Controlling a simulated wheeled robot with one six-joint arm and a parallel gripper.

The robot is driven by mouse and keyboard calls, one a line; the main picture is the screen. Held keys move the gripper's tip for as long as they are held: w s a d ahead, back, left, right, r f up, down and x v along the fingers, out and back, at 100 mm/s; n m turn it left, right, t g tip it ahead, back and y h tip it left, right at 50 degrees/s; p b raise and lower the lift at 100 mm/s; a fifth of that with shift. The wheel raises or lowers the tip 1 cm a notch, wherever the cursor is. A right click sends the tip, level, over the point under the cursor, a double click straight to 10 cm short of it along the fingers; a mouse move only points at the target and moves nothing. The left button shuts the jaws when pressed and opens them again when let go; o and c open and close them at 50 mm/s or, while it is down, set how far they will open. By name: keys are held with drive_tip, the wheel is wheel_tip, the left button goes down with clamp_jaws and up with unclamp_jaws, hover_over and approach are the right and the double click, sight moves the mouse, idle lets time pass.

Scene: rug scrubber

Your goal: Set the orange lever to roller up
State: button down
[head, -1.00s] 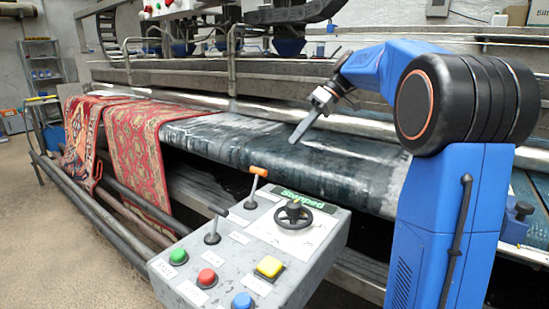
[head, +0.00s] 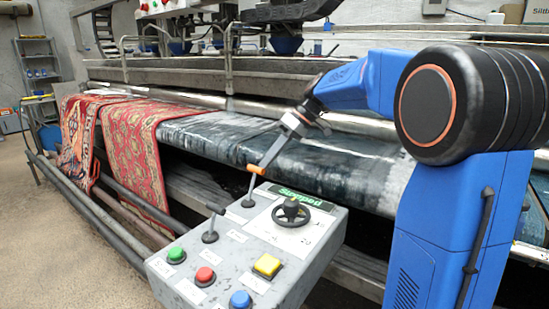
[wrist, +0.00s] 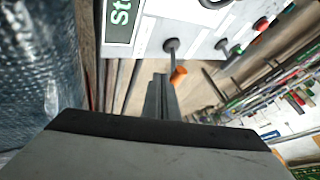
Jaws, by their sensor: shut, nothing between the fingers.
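The orange lever (head: 256,169) stands on the far edge of the grey control panel (head: 215,256), its metal stem upright with a slight lean and its orange grip on top. My gripper (head: 265,163) is shut and empty, its thin fingers pointing down and left with the tips right at the orange grip. In the wrist view my gripper's fingers (wrist: 160,82) lie just left of the orange grip (wrist: 179,76). I cannot tell whether they touch it. The lever's label is too small to read.
The panel also carries a black handwheel (head: 291,210), a dark lever (head: 211,232), and green (head: 176,255), red (head: 205,275), yellow (head: 267,265) and blue (head: 241,300) buttons. A green display (head: 298,196) reads "Stopped". Behind is the wet roller bed (head: 340,165) with red rugs (head: 137,145).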

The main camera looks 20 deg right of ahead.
drive_tip(key=shift+s+a+r, duration=0.15)
drive_tip(key=shift+a, duration=0.1)
idle(0.3)
